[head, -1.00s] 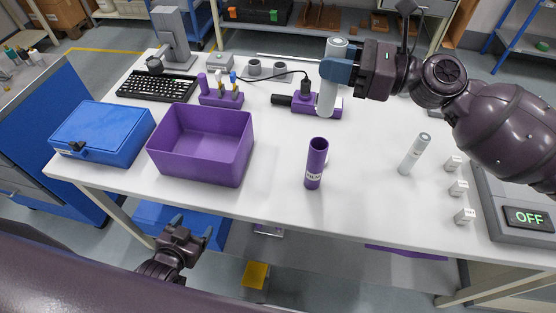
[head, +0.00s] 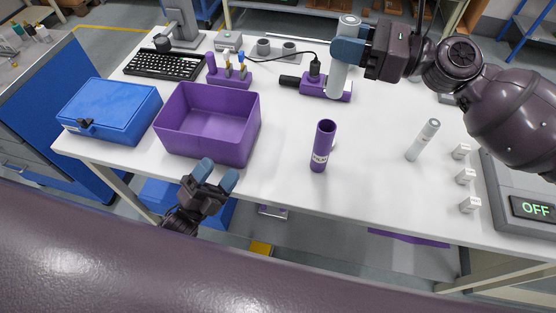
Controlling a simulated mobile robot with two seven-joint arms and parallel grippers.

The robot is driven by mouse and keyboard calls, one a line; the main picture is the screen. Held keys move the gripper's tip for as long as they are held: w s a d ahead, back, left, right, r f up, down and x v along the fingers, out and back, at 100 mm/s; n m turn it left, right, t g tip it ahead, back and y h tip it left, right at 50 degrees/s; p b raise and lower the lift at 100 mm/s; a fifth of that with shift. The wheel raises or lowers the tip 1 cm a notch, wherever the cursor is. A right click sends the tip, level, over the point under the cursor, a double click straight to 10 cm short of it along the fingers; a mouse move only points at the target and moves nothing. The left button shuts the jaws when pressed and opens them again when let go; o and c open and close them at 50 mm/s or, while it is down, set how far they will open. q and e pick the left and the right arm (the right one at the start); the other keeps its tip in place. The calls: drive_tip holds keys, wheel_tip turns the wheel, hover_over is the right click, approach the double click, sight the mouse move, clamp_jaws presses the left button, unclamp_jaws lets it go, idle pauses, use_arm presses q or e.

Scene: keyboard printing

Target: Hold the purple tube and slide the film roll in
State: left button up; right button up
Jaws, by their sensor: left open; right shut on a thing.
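The purple tube (head: 320,150) stands upright on the table near its front edge, with its open end up and a white label low on its side. My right gripper (head: 349,50) is shut on a pale grey roll (head: 339,77), likely the film roll, and holds it upright behind and above the tube, apart from it. My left gripper (head: 217,176) is open and empty at the table's front edge, in front of the purple bin and left of the tube.
A purple bin (head: 209,130) and a blue case (head: 108,110) stand on the left. A keyboard (head: 165,64), a purple holder (head: 229,77) and a purple device (head: 314,86) lie behind. Small white blocks (head: 466,176) and an OFF display (head: 532,208) are at right.

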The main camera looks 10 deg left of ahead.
use_arm(q)
drive_tip(key=w+d+r+m+g+h, duration=0.25)
drive_tip(key=w+r+m+h, duration=0.25)
drive_tip(key=r+m+h, duration=0.3)
drive_tip(key=s+d+f+m+g, duration=0.1)
drive_tip(key=d+f+m+g, duration=0.3)
drive_tip(key=d, duration=0.4)
drive_tip(key=s+d+f+m+g, duration=0.1)
drive_tip(key=d+m+g, duration=0.2)
drive_tip(key=d+g, duration=0.3)
drive_tip(key=m+t+y, duration=0.2)
drive_tip(key=m+y, duration=0.3)
drive_tip(key=m, duration=0.4)
approach(314, 149)
drive_tip(key=shift+s+d+r, duration=0.2)
drive_tip(key=shift+d, duration=0.2)
drive_tip(key=shift+s+d+r, duration=0.25)
drive_tip(key=shift+d, duration=0.15)
drive_tip(key=shift+w+a+f+m, duration=0.35)
drive_tip(key=shift+a+m, duration=0.1)
drive_tip(key=shift+m, duration=0.35)
drive_tip(key=shift+w+d+r, duration=0.1)
drive_tip(key=shift+w+d, duration=0.2)
drive_tip(key=shift+w, duration=0.05)
drive_tip(key=x, duration=1.1)
drive_tip(key=shift+w, duration=0.1)
